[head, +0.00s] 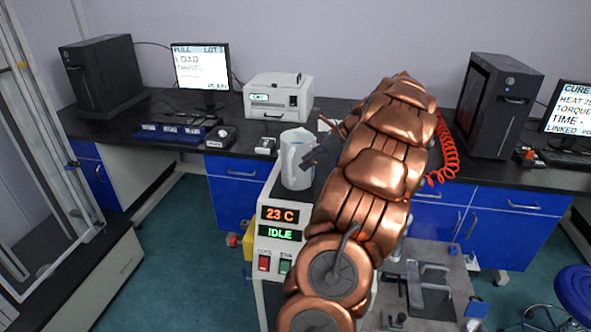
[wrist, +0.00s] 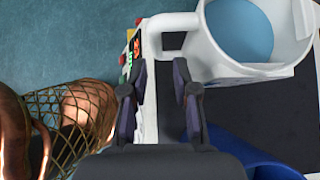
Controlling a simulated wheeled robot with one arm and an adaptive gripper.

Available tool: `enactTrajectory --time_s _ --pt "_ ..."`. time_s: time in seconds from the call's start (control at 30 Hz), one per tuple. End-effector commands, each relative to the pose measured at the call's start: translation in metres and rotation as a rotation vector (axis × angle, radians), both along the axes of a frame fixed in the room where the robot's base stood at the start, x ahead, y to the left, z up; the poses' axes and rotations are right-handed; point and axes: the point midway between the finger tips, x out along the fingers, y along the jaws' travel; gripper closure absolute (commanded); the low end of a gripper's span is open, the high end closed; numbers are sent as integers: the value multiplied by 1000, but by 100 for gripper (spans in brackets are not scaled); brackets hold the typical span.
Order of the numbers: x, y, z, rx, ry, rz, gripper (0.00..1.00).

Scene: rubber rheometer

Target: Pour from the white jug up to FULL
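The white jug (head: 297,160) stands upright on the dark top of the unit showing "23 C" and "IDLE". In the wrist view the jug (wrist: 222,66) is at the upper right, with a blue round surface inside it. Its handle (wrist: 166,22) points left, just beyond my fingertips. My gripper (wrist: 154,82) is open, with its two dark fingers apart and nothing visible between them. In the head view my gripper (head: 318,155) is close on the jug's right side; whether it touches cannot be told. A FULL mark cannot be made out.
A blue rounded object (wrist: 252,164) shows at the lower right of the wrist view, partly cut off. My arm hides much of the unit (head: 280,233). Behind are a bench with a white box instrument (head: 279,98), a monitor (head: 201,67) and a red coiled hose (head: 446,150).

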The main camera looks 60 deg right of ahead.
Motion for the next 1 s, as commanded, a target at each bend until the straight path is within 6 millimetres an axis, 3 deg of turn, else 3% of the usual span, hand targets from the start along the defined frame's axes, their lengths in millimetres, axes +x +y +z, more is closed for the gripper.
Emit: enactTrajectory --time_s 0.47,0.7,0.93,1.0 --pt "28 13 -22 2 2 1 71" --pt "48 22 -43 1 3 2 71" --pt "50 22 -46 -1 2 1 71" --pt "50 22 -45 -1 2 2 77"
